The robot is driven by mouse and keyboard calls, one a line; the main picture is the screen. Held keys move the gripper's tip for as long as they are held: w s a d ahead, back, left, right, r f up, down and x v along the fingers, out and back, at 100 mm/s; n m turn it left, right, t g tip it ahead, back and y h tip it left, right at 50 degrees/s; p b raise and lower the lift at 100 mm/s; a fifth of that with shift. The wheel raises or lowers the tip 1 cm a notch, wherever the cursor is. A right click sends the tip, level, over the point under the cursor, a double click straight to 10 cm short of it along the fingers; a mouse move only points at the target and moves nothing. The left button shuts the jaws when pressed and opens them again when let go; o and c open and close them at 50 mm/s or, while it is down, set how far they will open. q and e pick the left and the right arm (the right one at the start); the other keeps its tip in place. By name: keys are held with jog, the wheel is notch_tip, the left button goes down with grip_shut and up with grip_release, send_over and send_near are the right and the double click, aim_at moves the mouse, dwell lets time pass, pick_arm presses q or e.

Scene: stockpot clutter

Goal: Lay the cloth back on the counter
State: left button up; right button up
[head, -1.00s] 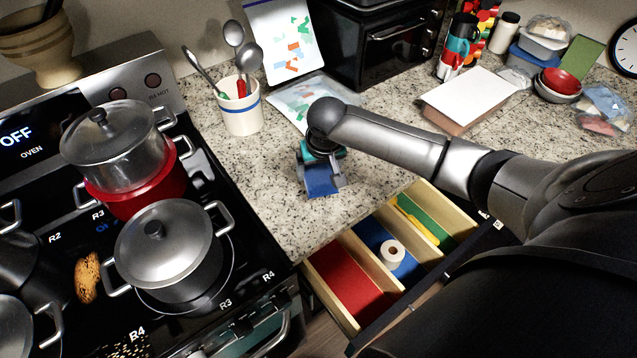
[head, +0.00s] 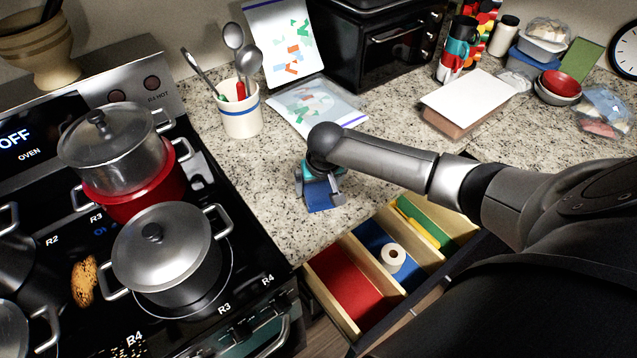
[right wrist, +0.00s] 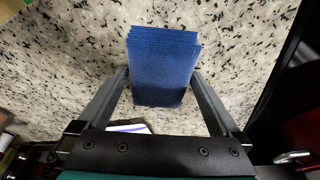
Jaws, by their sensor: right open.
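The cloth (head: 322,198) is a folded dark blue piece at the counter's front part, behind the open drawer. In the right wrist view the cloth (right wrist: 163,62) shows its stacked layers over the speckled counter (right wrist: 240,40). My right gripper (head: 321,190) is above the counter with its fingers on either side of the cloth. In the right wrist view the jaws (right wrist: 160,76) are open, with the cloth between the fingertips. The cloth looks to lie on the counter, though its underside is hidden. My left gripper is not in view.
An open drawer (head: 350,290) with coloured compartments and a white roll (head: 393,257) is below the counter edge. The stove with a lidded pot (head: 165,250) is at left. A utensil crock (head: 240,112) and plastic bags (head: 312,105) stand behind. Counter around the cloth is clear.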

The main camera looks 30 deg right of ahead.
jog(key=p+v, duration=0.2)
jog(key=v, duration=1)
